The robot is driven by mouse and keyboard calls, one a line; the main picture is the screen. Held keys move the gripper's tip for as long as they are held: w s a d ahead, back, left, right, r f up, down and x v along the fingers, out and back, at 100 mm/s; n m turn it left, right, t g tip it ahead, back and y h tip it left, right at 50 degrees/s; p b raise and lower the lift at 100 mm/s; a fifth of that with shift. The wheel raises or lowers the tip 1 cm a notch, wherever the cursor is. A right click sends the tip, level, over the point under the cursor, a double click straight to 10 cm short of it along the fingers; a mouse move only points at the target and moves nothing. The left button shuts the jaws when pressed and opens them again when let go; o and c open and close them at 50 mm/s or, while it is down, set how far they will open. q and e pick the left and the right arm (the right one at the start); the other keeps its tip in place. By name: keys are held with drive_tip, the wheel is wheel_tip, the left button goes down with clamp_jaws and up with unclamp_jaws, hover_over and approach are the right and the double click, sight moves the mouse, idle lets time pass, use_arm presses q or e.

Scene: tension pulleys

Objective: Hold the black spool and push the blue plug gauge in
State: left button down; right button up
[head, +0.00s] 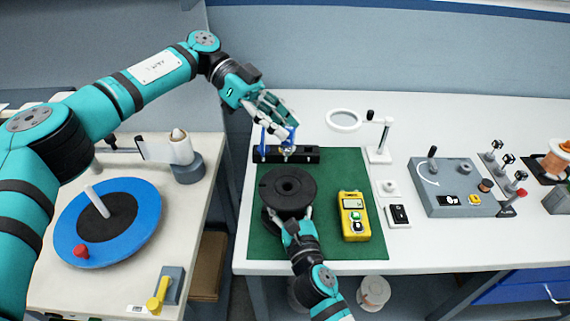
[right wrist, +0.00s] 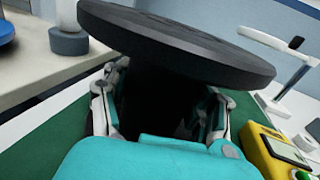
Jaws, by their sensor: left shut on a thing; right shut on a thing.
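The black spool (head: 270,190) stands on the green mat with its round top flange and centre hole facing up. My right gripper (head: 290,214) is shut on the spool from the front, below the top flange. In the right wrist view the fingers (right wrist: 160,100) sit on both sides of the dark hub, under the wide flange (right wrist: 180,40). My left gripper (head: 284,128) is above the black holder behind the spool, shut on the blue plug gauge (head: 291,138). The fingers partly hide the gauge, and I cannot tell whether its lower end is clear of the holder.
The black holder (head: 310,155) lies at the back of the green mat (head: 335,175). A yellow meter (head: 354,216) is right of the spool. A magnifier on a stand (head: 379,153) is at back right. A blue disc (head: 143,215) is on the left table.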

use_arm(q)
drive_tip(key=m+t, duration=0.1)
drive_tip(key=m, duration=0.1)
hover_over(281, 183)
drive_tip(key=shift+w+f, duration=0.1)
drive_tip(key=shift+f, duration=4.2)
drive_tip(key=shift+f, duration=0.3)
drive_tip(key=shift+f, duration=1.1)
drive_tip(key=shift+a+f, duration=0.1)
drive_tip(key=shift+f, duration=0.15)
drive_tip(key=c, duration=1.1)
unclamp_jaws()
drive_tip(key=shift+r, duration=0.1)
drive_tip(key=shift+o, duration=0.2)
drive_tip(key=shift+r, duration=0.1)
drive_tip(key=v, duration=1.2)
